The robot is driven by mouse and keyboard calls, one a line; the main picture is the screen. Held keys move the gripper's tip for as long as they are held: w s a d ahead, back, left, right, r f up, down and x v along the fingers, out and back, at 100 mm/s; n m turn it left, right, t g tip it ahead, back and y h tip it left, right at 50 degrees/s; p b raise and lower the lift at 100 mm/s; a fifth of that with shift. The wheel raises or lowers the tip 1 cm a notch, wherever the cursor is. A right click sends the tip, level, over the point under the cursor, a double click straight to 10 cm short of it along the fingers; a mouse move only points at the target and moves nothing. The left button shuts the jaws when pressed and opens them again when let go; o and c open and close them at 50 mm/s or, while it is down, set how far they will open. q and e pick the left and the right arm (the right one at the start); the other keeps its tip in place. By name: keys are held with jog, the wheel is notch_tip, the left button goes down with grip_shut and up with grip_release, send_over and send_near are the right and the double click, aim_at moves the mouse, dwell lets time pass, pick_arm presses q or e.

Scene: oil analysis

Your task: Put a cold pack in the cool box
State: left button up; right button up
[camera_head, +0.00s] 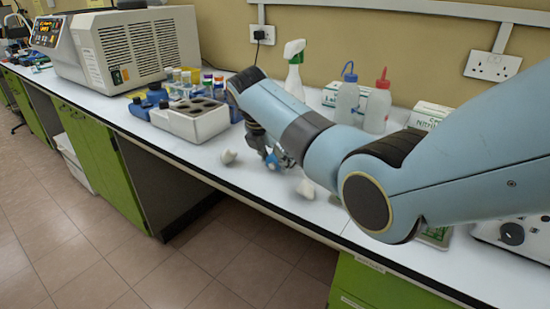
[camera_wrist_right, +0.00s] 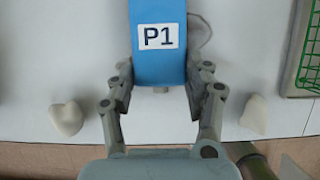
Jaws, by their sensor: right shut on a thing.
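My right gripper (camera_head: 280,158) is low over the white bench in the head view. In the right wrist view, its fingers (camera_wrist_right: 163,84) are shut on the sides of a flat blue pack (camera_wrist_right: 158,65) with a white "P1" label, which looks like a cold pack. The pack's far end runs out of the top of that view. In the head view only a small blue part of the pack (camera_head: 272,160) shows beside the fingers. I cannot make out a cool box in either view. My left gripper is not in view.
Small white crumpled pieces (camera_head: 228,157) (camera_head: 305,188) lie either side of the gripper. A grey-white block with round wells (camera_head: 196,127) stands to the left. A spray bottle (camera_head: 293,75) and two wash bottles (camera_head: 377,105) stand behind my arm.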

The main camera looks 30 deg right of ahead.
jog(key=o, duration=1.3)
jog(key=shift+c, duration=0.2)
